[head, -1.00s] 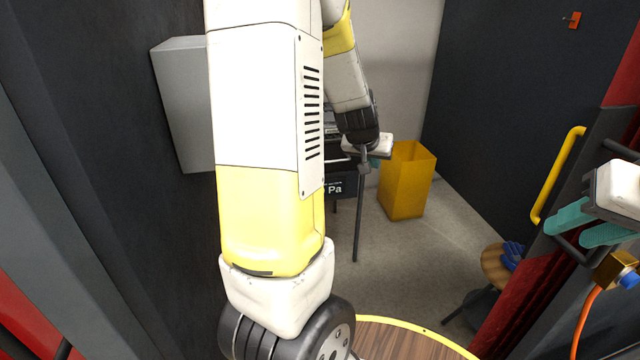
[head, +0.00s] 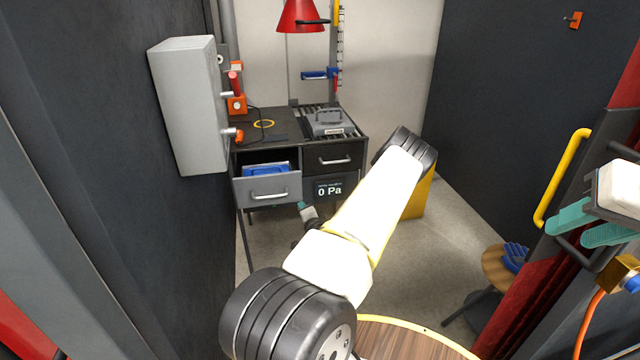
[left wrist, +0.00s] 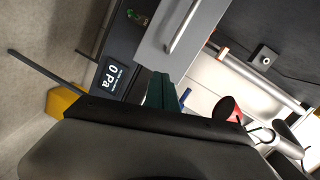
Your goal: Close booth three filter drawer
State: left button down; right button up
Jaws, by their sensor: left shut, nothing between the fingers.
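The grey-fronted drawer (head: 268,190) stands pulled out of the left side of the black bench, with a blue item (head: 266,169) inside. Its front and bar handle also show in the left wrist view (left wrist: 207,28). My left gripper (head: 303,206) is mostly hidden behind its own arm, beside the drawer front's lower right corner. Its teal fingers (left wrist: 160,90) are shut and empty, close to the drawer front in the left wrist view; I cannot tell if they touch. My right gripper (head: 568,231) is open and empty at the right edge of the head view.
A black drawer (head: 334,157) to the right is shut, above a display (head: 330,189) reading 0 Pa. A grey wall box (head: 187,105) stands left of the bench. A yellow bin (head: 421,196) and a round stool (head: 497,268) are on the right. Floor between is clear.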

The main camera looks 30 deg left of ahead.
pick_arm(q)
jog(key=s+f+m, duration=0.1)
jog(key=m, duration=0.1)
jog(key=m+t, duration=0.2)
jog(key=t, duration=0.1)
send_near(293, 189)
jog(key=x, duration=0.7)
jog(key=shift+r, duration=0.1)
